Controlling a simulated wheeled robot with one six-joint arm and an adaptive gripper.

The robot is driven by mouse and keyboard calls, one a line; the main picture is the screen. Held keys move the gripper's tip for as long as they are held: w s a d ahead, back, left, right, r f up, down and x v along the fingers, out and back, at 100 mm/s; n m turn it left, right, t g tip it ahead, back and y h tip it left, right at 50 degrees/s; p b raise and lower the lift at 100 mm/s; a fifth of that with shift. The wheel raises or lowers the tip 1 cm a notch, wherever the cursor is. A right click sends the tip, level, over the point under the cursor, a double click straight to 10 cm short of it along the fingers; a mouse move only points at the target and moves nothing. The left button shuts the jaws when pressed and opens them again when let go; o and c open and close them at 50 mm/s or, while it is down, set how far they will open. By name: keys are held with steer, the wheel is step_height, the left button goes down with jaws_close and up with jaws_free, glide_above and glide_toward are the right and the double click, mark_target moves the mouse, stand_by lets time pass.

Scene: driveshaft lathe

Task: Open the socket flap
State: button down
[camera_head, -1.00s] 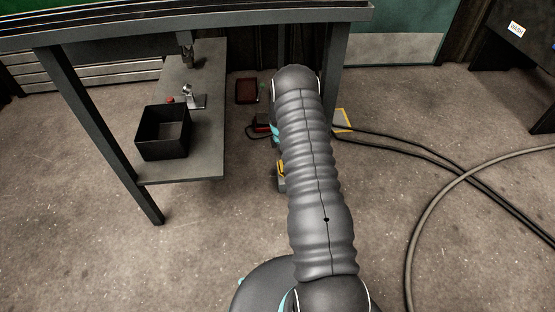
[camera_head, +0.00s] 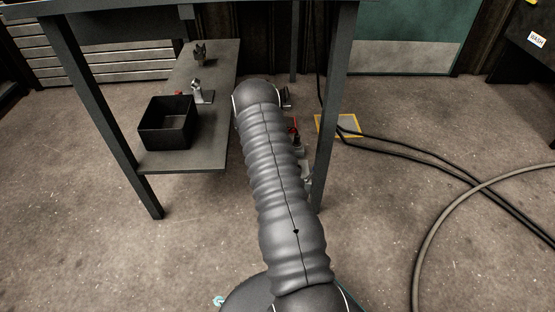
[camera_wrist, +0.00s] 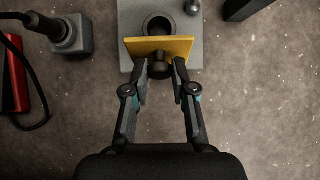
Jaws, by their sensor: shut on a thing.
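In the wrist view a grey socket box (camera_wrist: 131,20) lies at the top middle, with a dark round opening (camera_wrist: 158,25). Its yellow flap (camera_wrist: 150,46) stands on the near side of the opening, with the opening showing beyond it. A dark round knob (camera_wrist: 158,70) is on the flap's near face. My gripper (camera_wrist: 160,69) is shut on this knob, one finger on each side. In the head view my arm hides the gripper and the socket flap.
In the wrist view a red case (camera_wrist: 15,80), a black cable and a grey block with a plug (camera_wrist: 75,38) lie left. In the head view a table leg (camera_head: 331,110) stands right of my arm; a black bin (camera_head: 166,124) sits on the low shelf. Cables cross the floor right.

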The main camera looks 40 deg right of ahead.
steer(key=shift+d, duration=0.1)
steer(key=c, duration=0.9)
jaws_free()
steer(key=shift+c, duration=0.2)
steer(key=v, duration=1.2)
